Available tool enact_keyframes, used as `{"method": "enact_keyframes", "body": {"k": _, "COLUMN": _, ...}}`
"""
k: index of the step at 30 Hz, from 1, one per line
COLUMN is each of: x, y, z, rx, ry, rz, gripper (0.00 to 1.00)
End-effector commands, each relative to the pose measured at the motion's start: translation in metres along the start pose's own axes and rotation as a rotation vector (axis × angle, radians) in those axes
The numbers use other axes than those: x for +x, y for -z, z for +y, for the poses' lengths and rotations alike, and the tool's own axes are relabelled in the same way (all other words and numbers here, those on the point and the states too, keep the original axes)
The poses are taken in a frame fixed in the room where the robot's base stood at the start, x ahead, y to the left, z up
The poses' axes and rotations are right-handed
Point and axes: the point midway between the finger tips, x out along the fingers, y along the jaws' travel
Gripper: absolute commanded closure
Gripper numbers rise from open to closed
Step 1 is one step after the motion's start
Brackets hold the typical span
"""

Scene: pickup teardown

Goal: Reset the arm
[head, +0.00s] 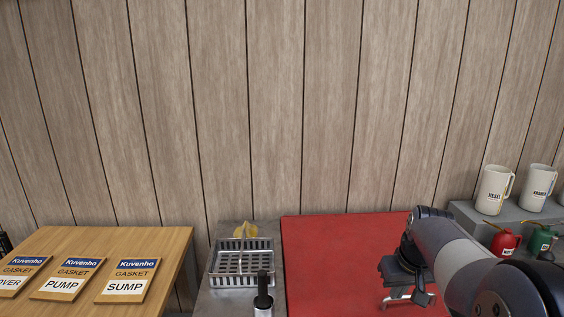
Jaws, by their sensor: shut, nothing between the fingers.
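My gripper (406,297) hangs over the right part of the red mat (330,262), at the end of my bent arm, which comes in from the lower right. It is small in the head view and partly hidden by my own arm. Its fingers are shut and I see nothing held in them. I cannot tell its height above the mat.
A grey slotted basket (240,267) and a dark bottle (263,297) stand left of the mat. A wooden table (150,240) with gasket boxes (130,281) is at left. White jugs (495,190), a red can (504,242) and a green can (541,240) are at right.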

Motion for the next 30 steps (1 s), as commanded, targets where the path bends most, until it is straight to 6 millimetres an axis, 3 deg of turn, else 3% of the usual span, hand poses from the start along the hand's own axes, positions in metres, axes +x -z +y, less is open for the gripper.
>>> {"method": "enact_keyframes", "body": {"k": 15, "x": 0.098, "y": 0.002, "z": 0.0, "rx": 0.001, "ry": 0.002, "rz": -0.005, "gripper": 1.0}}
{"method": "enact_keyframes", "body": {"k": 21, "x": 0.114, "y": -0.005, "z": 0.003, "rx": 0.001, "ry": 0.004, "rz": -0.012, "gripper": 1.0}}
{"method": "enact_keyframes", "body": {"k": 30, "x": 0.117, "y": -0.007, "z": 0.004, "rx": 0.001, "ry": 0.004, "rz": -0.015, "gripper": 1.0}}
